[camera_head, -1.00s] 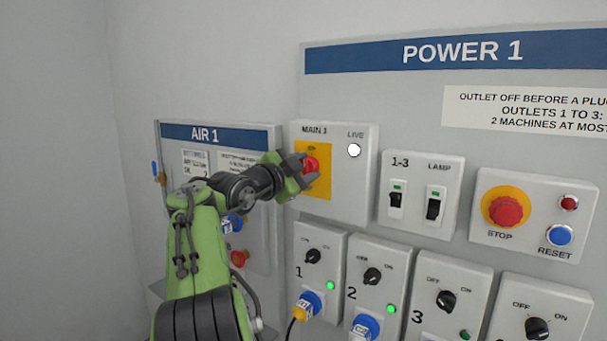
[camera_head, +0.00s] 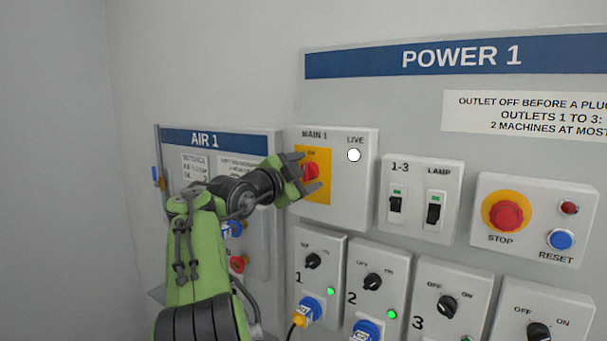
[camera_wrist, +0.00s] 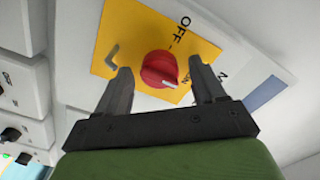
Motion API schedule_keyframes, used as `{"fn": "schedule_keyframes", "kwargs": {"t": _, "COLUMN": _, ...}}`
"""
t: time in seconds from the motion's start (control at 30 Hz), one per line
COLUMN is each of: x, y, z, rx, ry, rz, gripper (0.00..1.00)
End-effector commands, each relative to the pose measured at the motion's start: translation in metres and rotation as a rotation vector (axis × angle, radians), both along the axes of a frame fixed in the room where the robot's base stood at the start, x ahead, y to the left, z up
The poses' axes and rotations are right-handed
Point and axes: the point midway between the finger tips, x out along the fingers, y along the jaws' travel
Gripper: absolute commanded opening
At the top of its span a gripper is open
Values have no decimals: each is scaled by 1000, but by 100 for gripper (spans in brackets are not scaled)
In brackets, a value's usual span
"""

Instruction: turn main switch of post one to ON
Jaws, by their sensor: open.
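The main switch is a red round knob (camera_head: 311,172) on a yellow plate (camera_head: 323,190) of the box marked MAIN 1. The knob (camera_wrist: 159,69) has a white mark at its lower right edge in the wrist view. OFF is printed above it there; a label at the right is partly hidden by a finger. My gripper (camera_head: 304,177) is at the yellow plate. In the wrist view my gripper (camera_wrist: 165,80) is open, with one finger on each side of the knob. I cannot tell whether the fingers touch it.
The white LIVE lamp (camera_head: 354,155) is beside the switch. The breaker box 1-3 (camera_head: 421,222) and the red STOP button (camera_head: 505,216) are to the right. Outlet boxes with black knobs, such as outlet 1 (camera_head: 313,261), are below. The AIR 1 panel (camera_head: 205,140) is left behind my arm.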

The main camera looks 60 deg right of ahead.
Motion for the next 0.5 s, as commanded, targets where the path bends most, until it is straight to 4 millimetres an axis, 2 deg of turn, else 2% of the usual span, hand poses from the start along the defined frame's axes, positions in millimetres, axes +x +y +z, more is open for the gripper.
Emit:
{"fn": "schedule_keyframes", "kwargs": {"t": 0.13, "x": 1, "y": 1, "z": 0, "rx": 1, "ry": 1, "rz": 1, "gripper": 69}}
{"fn": "schedule_keyframes", "kwargs": {"t": 0.23, "x": 4, "y": 13, "z": 0, "rx": -1, "ry": -1, "rz": 4, "gripper": 69}}
{"fn": "schedule_keyframes", "kwargs": {"t": 0.5, "x": 16, "y": 85, "z": -1, "rx": 1, "ry": 0, "rz": 9, "gripper": 69}}
